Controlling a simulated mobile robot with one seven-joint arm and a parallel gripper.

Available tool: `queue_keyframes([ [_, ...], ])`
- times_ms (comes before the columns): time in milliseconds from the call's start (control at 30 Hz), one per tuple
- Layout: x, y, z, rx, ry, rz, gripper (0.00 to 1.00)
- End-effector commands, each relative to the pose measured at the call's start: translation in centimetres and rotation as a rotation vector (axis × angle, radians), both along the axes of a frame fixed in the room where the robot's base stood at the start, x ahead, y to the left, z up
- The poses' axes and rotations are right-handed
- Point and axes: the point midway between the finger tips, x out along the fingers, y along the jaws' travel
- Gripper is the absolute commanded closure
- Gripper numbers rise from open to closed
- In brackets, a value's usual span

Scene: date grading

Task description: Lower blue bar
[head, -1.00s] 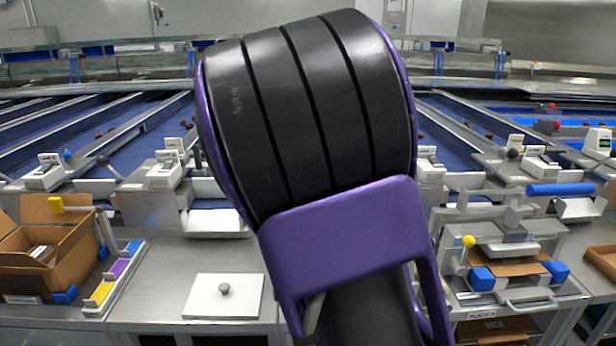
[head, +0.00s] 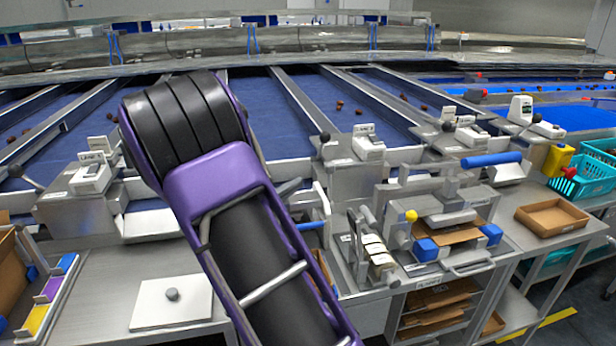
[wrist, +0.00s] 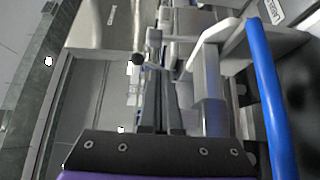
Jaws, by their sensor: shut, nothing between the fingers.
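In the wrist view the blue bar (wrist: 268,95) runs up the right side, close by, at the end of a grey bracket. My gripper (wrist: 160,75) shows in the wrist view as two dark fingers close together, empty, left of the bar and apart from it.
The press has blue blocks (head: 425,250) and a yellow knob (head: 411,216). A white board (head: 172,302) lies on the left bench. An open brown tray (head: 552,217) is at the right. Blue conveyor lanes run behind.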

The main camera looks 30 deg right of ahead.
Motion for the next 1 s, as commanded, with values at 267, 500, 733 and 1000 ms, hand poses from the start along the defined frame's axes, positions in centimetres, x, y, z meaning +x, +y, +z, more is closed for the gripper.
queue_keyframes([
  [267,1.8,-4.4,0.0,-0.001,-0.001,-0.004,1.0],
  [500,3.4,-7.7,0.0,-0.001,-0.001,-0.002,1.0],
  [733,3.9,-8.7,0.0,0.0,-0.001,0.001,1.0],
  [1000,3.9,-8.7,0.0,-0.001,-0.001,0.001,1.0],
])
